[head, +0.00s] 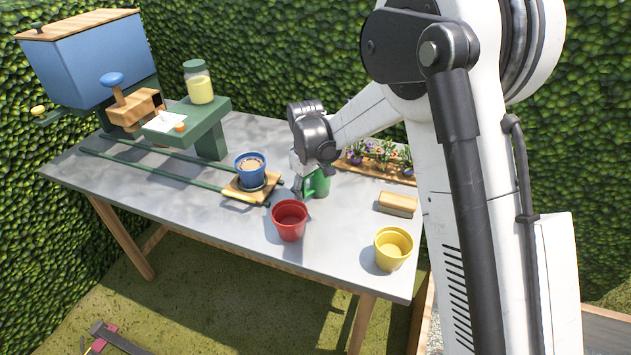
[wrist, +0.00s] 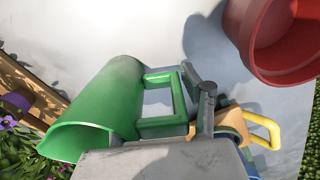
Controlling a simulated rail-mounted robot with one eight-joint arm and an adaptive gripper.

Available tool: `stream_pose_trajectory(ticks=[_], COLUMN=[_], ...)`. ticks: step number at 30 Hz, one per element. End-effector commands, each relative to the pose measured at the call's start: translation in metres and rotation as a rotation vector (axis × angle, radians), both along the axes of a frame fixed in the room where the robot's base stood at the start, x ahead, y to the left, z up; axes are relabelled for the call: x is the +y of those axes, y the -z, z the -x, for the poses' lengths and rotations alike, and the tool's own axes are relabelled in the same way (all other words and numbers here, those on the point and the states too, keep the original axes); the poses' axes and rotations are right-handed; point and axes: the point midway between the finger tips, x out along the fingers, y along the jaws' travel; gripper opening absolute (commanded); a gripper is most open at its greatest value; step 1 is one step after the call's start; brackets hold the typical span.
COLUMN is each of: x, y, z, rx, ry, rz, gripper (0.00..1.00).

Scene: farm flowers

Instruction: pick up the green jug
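The green jug (head: 318,183) stands on the grey table, partly hidden by my gripper in the head view. In the wrist view the green jug (wrist: 100,108) shows its open mouth at lower left and its square handle on the right. My gripper (head: 298,186) is low over the table at the jug's left side. In the wrist view a dark finger of my gripper (wrist: 202,95) lies right beside the handle's outer bar. The other finger is not clearly seen, so I cannot tell whether the fingers are closed on the handle.
A red pot (head: 289,220) stands just in front and a yellow pot (head: 393,248) near the front right edge. A blue pot (head: 250,170) sits on a wooden carrier (head: 238,189) to the left. Flowers (head: 380,156) and a wooden block (head: 397,204) are behind and right.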

Motion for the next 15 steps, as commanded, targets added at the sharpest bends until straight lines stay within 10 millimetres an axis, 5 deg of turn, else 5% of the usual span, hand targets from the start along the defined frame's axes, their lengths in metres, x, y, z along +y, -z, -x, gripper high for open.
stream_pose_trajectory(ticks=[9,15], x=[0.0001,0.0], y=[-0.0003,-0.0003], z=[0.0002,0.0001], rx=[0.0,0.0], ry=[0.0,0.0], rz=[0.0,0.0], gripper=[0.0,0.0])
